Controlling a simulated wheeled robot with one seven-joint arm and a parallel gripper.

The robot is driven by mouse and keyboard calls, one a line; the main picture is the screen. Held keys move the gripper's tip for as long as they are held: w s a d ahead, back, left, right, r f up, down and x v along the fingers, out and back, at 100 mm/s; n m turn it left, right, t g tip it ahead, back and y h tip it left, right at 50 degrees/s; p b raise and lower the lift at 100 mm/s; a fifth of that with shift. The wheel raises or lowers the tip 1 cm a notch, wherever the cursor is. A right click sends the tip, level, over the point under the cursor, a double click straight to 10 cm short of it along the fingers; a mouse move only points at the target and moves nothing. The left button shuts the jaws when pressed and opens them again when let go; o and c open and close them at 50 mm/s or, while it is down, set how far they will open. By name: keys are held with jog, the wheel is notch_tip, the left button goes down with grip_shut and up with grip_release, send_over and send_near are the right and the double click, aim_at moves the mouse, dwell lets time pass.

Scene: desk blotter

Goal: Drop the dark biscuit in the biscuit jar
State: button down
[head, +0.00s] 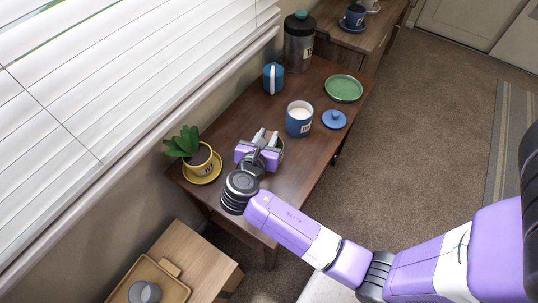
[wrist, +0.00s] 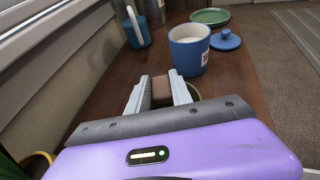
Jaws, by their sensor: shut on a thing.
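My gripper (head: 265,137) is over the near part of the dark wooden desk. In the wrist view its two grey fingers (wrist: 161,88) are closed on a brown block-like piece, the dark biscuit (wrist: 161,88). In the head view the biscuit is hidden or too small to make out. An open blue jar (head: 299,121) with a pale inside and a white label stands beyond my gripper, to the right, apart from it. It also shows in the wrist view (wrist: 188,55). A blue knobbed lid (head: 334,119) lies on the desk to the right of the jar.
A round, partly hidden dish (wrist: 194,92) sits just beyond my fingers. A potted plant (head: 199,157) on a yellow saucer stands left. A blue upright object (head: 273,78), a green plate (head: 343,88) and a teal-lidded canister (head: 299,42) stand farther back.

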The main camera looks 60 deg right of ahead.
jog(key=c, duration=1.1)
grip_release()
jog(key=shift+o, duration=0.2)
jog(key=v, duration=0.8)
jog(key=shift+p, duration=0.3)
